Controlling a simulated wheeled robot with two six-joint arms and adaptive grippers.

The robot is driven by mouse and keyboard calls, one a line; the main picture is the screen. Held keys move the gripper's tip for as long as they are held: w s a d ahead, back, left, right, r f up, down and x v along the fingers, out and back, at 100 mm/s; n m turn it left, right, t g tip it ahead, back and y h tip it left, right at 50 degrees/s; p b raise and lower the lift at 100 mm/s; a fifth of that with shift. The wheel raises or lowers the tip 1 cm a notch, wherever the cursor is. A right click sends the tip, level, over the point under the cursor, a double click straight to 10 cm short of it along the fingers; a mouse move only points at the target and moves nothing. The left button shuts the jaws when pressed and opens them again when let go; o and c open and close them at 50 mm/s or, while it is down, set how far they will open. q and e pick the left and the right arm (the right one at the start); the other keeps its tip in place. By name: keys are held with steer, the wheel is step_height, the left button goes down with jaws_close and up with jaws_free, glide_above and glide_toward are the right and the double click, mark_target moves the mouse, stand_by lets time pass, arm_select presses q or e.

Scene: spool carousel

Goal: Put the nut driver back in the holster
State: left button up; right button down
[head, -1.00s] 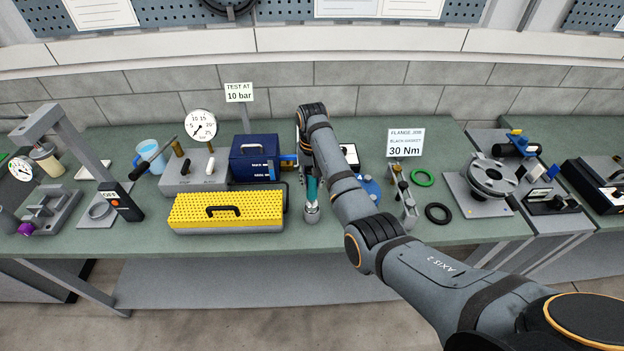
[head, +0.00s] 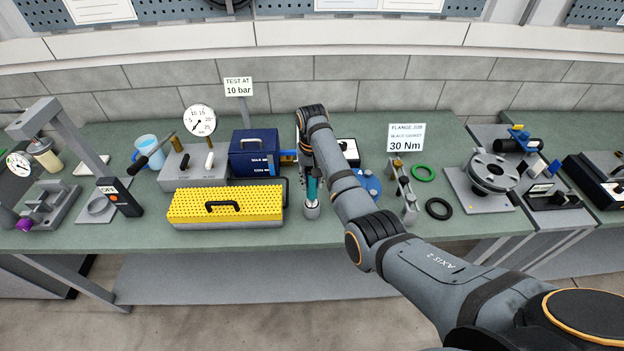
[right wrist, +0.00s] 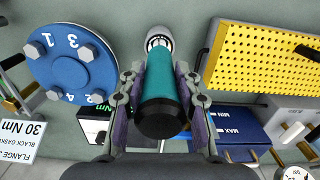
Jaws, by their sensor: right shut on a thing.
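The nut driver has a teal handle (right wrist: 158,75) with a dark end cap facing the camera in the right wrist view. My right gripper (right wrist: 157,92) is shut on this handle, one finger on each side. In the head view the teal handle (head: 313,189) stands roughly upright below the gripper, directly over a silver-grey cylinder, which looks like the holster (head: 311,211). Its round rim shows in the right wrist view (right wrist: 158,36) beyond the handle. The driver's shaft is hidden, so I cannot tell how deep it sits. My left gripper is out of view.
A yellow perforated case (head: 227,206) stands close left of the holster, with a blue box (head: 254,156) behind it. A blue bolted flange (head: 368,186) is close on the right. Green (head: 423,172) and black (head: 439,209) rings lie further right. The bench front is clear.

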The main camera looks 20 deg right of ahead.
steer(key=shift+f, duration=0.5)
steer(key=c, duration=0.9)
jaws_free()
steer(key=shift+o, duration=0.2)
steer(key=shift+s+f, duration=0.1)
step_height(320, 180, up, 8)
steer(key=shift+f, duration=0.15)
